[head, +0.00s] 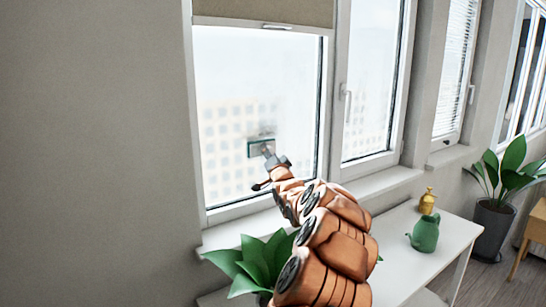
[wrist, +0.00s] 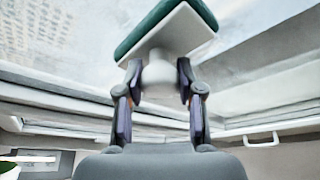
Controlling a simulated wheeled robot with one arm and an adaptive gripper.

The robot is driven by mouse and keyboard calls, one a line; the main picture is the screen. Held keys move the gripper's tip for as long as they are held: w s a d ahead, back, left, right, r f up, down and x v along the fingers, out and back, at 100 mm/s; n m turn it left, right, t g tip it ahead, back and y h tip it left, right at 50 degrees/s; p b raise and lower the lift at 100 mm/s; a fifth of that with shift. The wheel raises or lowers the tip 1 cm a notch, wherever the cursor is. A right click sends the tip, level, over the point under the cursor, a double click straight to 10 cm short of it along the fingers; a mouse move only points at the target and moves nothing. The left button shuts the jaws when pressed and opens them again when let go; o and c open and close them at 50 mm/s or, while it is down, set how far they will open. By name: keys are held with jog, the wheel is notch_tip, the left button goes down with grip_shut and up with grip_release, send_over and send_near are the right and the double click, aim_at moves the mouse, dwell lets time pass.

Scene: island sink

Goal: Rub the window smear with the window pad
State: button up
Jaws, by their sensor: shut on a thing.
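The window pad (head: 258,147) has a green face and a white backing with a knob. In the head view it is in front of the lower part of the left window pane (head: 235,75). In the wrist view the pad (wrist: 170,35) is tilted, its green side turned away from me. My gripper (wrist: 158,82) is shut on the pad's white knob, one finger on each side; it also shows in the head view (head: 270,156). I cannot tell whether the pad touches the glass. Faint grey haze shows on the pane near the pad, but the smear's outline is unclear.
A leafy plant (head: 255,264) stands below the window, left of my arm. A green watering can (head: 424,235) and a yellow bottle (head: 428,201) stand on the white bench (head: 405,270) at right. The window handle (head: 345,95) juts from the frame between the panes.

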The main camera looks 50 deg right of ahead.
aim_at(255, 149)
jog(key=shift+w+a+b, duration=0.3)
jog(key=shift+a+b, duration=0.1)
jog(key=shift+a, duration=0.3)
jog(key=a+b, duration=0.2)
jog(key=shift+w+a+f, duration=0.2)
jog(key=shift+w+a, duration=0.1)
jog(key=shift+w, duration=0.1)
jog(key=shift+a+r+b, duration=0.15)
jog(key=shift+r+b, duration=0.3)
jog(key=shift+r, duration=0.25)
jog(key=shift+a+r+b, duration=0.15)
jog(key=shift+r+b, duration=0.3)
jog(key=shift+r, duration=0.25)
